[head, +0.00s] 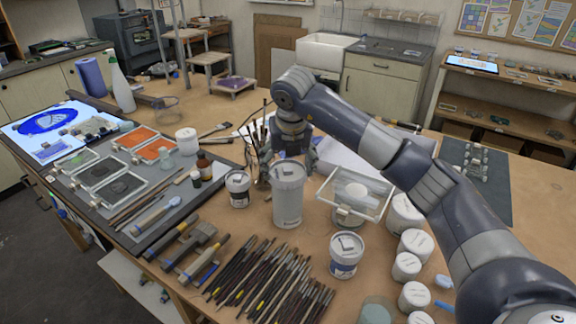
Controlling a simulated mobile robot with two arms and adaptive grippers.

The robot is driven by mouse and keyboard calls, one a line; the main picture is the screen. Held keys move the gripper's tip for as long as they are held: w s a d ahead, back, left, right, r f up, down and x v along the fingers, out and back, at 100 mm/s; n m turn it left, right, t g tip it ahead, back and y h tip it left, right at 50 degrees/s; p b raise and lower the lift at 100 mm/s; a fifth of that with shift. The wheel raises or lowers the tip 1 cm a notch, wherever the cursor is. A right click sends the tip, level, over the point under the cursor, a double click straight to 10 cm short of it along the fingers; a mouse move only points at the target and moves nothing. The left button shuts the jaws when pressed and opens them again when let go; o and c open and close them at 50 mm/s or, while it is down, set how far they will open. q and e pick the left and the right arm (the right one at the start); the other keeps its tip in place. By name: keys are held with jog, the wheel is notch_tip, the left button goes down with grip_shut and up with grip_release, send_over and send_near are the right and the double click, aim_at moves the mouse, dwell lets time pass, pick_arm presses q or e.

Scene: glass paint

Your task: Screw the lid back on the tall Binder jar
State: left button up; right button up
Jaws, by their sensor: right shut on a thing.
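The tall Binder jar (288,210) stands upright on the wooden table, pale grey with a straight body. A round grey lid (288,173) sits at its top; I cannot tell whether it is threaded on or only resting there. My right gripper (288,165) comes down from behind the jar, with its fingers on either side at lid height. It is shut on the lid, though the contact is partly hidden behind the lid and jar. My left gripper is not in view.
A small labelled jar (238,188) stands close left, another (346,255) front right. A clear tray (353,192) is just right of the tall jar. Several white pots (407,267) line the right. Many brushes (268,285) lie in front. Paint trays (110,180) are at left.

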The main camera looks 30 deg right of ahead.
jog(key=shift+f, duration=0.1)
jog(key=m, duration=0.3)
jog(key=shift+a+h, duration=0.2)
jog(key=shift+h, duration=0.2)
jog(key=shift+m+g, duration=0.4)
jog(key=shift+m, duration=0.7)
jog(key=m, duration=0.2)
jog(key=shift+w+m+g+h+p, duration=0.15)
jog(key=shift+m+g+h+p, duration=0.15)
jog(key=shift+h, duration=0.1)
jog(key=shift+m+g, duration=0.3)
jog(key=shift+m, duration=0.8)
jog(key=shift+m+p, duration=0.6)
